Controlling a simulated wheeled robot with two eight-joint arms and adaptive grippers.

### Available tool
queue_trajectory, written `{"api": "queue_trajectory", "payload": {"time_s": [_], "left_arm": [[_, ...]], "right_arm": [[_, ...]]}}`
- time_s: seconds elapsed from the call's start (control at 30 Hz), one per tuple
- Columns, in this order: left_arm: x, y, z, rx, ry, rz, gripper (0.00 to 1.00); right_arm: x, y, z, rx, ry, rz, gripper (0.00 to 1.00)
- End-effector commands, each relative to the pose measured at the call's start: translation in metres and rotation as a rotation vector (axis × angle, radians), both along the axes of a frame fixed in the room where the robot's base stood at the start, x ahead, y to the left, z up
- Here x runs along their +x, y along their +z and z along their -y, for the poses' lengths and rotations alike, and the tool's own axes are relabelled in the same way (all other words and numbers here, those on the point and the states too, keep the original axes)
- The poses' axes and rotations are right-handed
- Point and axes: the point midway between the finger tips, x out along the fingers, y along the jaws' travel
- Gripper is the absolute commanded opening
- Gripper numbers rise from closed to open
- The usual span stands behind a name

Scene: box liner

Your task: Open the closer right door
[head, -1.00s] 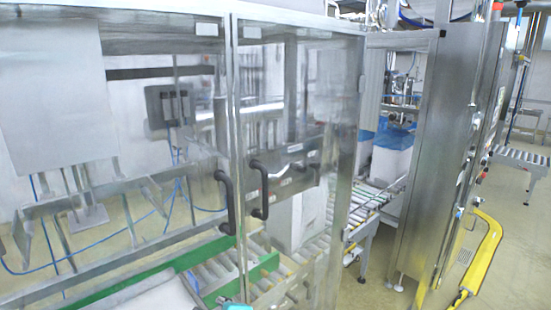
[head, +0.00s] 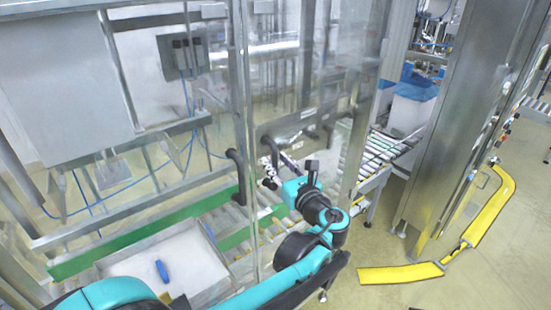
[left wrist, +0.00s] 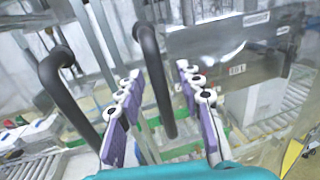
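The closer right door (head: 340,100) is a clear panel in a metal frame and looks shut. Its black bar handle (head: 272,150) is upright, just right of the neighbouring left door's black handle (head: 236,175). My left gripper (head: 268,177) is at the right door's handle and partly covers its lower end. In the left wrist view, its purple-sided fingers (left wrist: 158,75) are spread apart. The right door's handle (left wrist: 157,90) appears in the gap between them, with no clear contact. The left door's handle (left wrist: 70,95) stands left of the fingers. My right gripper is out of view.
Behind the doors are a roller conveyor (head: 365,165), a green rail (head: 140,240) and a white tray (head: 200,260) with a blue item. A steel column (head: 450,120) and yellow floor guard (head: 400,273) stand right. Floor between them is clear.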

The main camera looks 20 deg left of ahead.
Motion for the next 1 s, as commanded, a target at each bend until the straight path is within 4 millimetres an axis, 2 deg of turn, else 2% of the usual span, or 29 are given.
{"api": "queue_trajectory", "payload": {"time_s": [0.13,0.4,0.47,0.53,0.57,1.0], "left_arm": [[0.0082,0.0003,-0.0081,-0.001,0.001,0.001,0.36],[0.0098,-0.0001,-0.0089,-0.001,-0.001,0.0,0.36],[0.0098,-0.0001,-0.0089,-0.001,-0.001,0.0,0.23],[0.0097,-0.0001,-0.0088,-0.002,-0.001,0.001,0.04],[0.0097,-0.0001,-0.0088,-0.002,-0.001,0.001,0.0],[0.0098,-0.0001,-0.0046,-0.002,0.0,0.001,0.0]], "right_arm": [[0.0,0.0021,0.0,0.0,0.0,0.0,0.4],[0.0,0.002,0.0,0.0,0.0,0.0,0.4],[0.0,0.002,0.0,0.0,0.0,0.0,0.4],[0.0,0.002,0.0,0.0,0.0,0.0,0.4],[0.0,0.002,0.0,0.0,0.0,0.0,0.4],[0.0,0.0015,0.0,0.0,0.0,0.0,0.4]]}}
